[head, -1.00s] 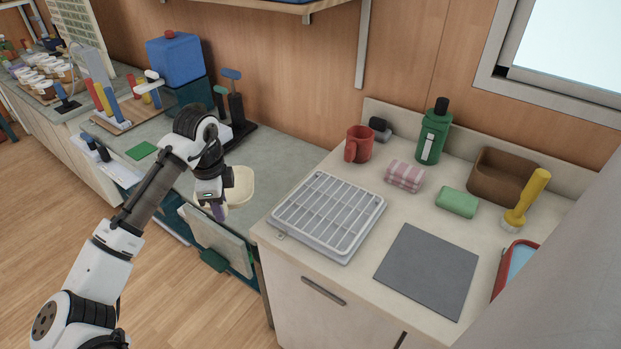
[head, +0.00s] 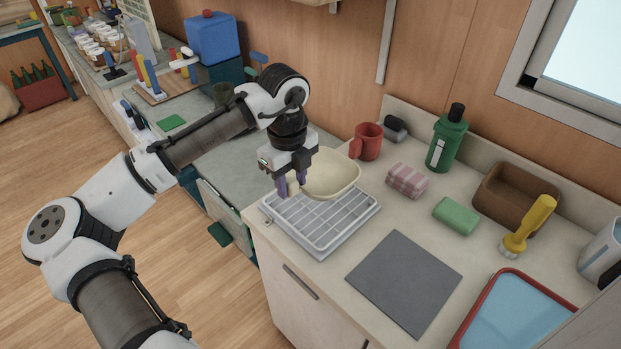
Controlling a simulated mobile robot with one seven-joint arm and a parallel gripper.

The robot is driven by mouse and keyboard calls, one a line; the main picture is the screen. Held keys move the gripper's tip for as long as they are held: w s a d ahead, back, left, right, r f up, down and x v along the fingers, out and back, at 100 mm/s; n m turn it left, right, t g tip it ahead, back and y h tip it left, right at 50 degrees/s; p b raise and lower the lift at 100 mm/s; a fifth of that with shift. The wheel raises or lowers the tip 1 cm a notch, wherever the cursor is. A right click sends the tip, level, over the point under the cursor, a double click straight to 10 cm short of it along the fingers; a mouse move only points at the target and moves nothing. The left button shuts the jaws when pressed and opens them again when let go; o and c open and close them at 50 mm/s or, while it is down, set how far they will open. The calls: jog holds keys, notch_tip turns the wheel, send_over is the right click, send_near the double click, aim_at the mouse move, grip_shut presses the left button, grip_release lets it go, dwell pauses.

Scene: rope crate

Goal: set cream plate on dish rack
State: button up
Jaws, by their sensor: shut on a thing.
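My gripper (head: 291,188) is shut on the cream plate (head: 335,174) at the plate's left edge. The plate is held over the far part of the dish rack (head: 325,228). It is roughly level, with its hollow side up. I cannot tell whether its underside touches the rack. The dish rack is a white-grey slatted grid on the near left corner of the cream counter. Its far left part is hidden by the gripper and the plate.
A red mug (head: 367,141) stands close behind the plate. A green bottle (head: 446,138), a striped cloth (head: 407,181), a green sponge (head: 456,215) and a brown basin (head: 515,196) stand farther right. A grey mat (head: 404,283) lies right of the rack, beside a red-rimmed blue tray (head: 515,318).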

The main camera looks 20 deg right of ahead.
jog(key=shift+s+d, duration=0.15)
jog(key=shift+d, duration=0.1)
jog(key=shift+a+h, duration=0.15)
jog(key=shift+h, duration=0.15)
jog(key=b, duration=0.4)
send_over(295, 219)
jog(key=shift+f, duration=2.95)
jog(key=shift+f, duration=0.45)
grip_shut()
jog(key=o, duration=1.3)
grip_release()
jog(key=shift+o, duration=0.2)
jog(key=shift+r, duration=0.1)
jog(key=r, duration=0.4)
jog(key=r+b, duration=0.1)
jog(key=r, duration=0.4)
jog(key=a+r+b, duration=0.1)
jog(key=r, duration=0.3)
jog(key=shift+s+r, duration=0.15)
jog(key=shift+r, duration=0.15)
